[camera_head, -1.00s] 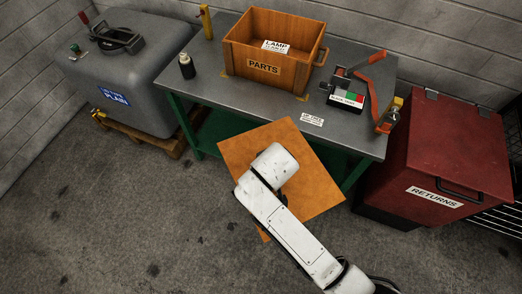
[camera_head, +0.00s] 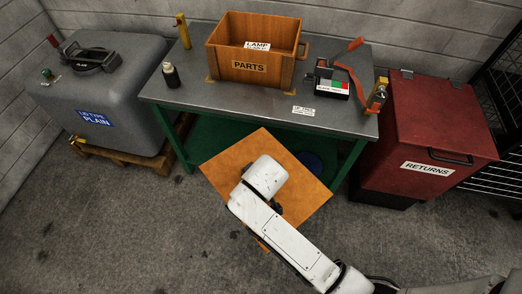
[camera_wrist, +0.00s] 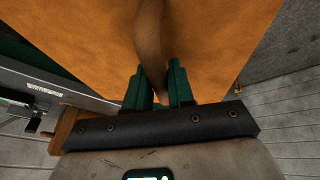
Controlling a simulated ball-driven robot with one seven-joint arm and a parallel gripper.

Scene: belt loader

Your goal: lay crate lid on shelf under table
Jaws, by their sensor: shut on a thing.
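The crate lid is a flat, square wooden board (camera_head: 226,158) in front of the table in the head view, turned cornerwise. My gripper (camera_wrist: 158,88) is shut on the lid's wooden handle in the wrist view, and the lid (camera_wrist: 75,35) fills much of that view. In the head view my white wrist hides the fingers and the lid's middle. The grey-topped table (camera_head: 215,100) stands behind the lid. Its green under-shelf (camera_head: 215,134) shows in part beyond the lid's far edges; the lid hides the rest.
A PARTS crate (camera_head: 225,62), a dark bottle (camera_head: 171,75) and a device with an orange arm (camera_head: 325,80) stand on the table. A dark blue round thing (camera_head: 311,161) is under the table at right. A grey tank (camera_head: 60,105) stands left, a red RETURNS bin (camera_head: 410,130) right.

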